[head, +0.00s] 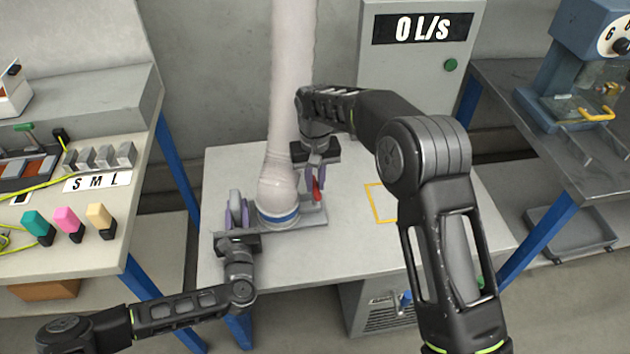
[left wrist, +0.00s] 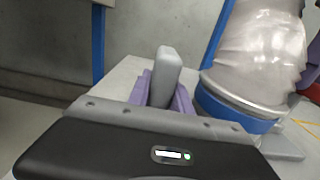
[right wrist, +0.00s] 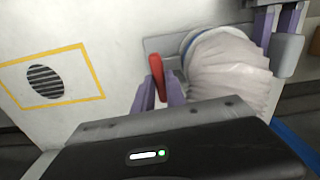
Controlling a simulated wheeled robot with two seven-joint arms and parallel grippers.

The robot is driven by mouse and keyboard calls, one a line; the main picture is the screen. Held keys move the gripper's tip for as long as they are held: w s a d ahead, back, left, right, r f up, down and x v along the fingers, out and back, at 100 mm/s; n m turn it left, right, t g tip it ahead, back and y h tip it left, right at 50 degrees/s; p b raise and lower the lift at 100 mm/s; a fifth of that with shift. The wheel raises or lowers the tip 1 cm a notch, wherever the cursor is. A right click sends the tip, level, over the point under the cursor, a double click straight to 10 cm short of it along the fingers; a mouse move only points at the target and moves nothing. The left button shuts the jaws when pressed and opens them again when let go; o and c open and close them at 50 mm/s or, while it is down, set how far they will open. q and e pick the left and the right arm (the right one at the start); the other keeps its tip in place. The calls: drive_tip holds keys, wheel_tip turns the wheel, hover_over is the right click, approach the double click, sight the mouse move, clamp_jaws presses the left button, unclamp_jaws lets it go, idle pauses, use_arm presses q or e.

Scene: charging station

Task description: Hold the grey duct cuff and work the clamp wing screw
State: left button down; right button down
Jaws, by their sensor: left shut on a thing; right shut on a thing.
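The pale duct (head: 282,150) comes down to a cuff with a blue band (head: 278,217) on a grey plate on the table. My left gripper (head: 238,214) is shut on an upright grey tab, the cuff's grip, left of the duct; the tab (left wrist: 166,75) stands between purple fingers in the left wrist view. My right gripper (head: 315,178) points down at the duct's right side and is shut on the red wing screw (head: 317,191). The red wing (right wrist: 157,76) stands up between its fingers in the right wrist view. The screw's lower end is hidden.
The table (head: 350,243) has a yellow-outlined square (right wrist: 52,78) around a round vent right of the duct. A grey panel (head: 415,60) reading "0 L/s" stands behind. A bench with coloured blocks (head: 69,219) is at left, a blue machine (head: 580,60) at right.

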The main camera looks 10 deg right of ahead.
sight(315, 185)
drive_tip(key=shift+m, duration=0.5)
drive_tip(key=c, duration=1.4)
unclamp_jaws()
drive_tip(key=shift+o, duration=0.2)
drive_tip(key=shift+r, duration=0.1)
wheel_tip(315, 185, up, 12)
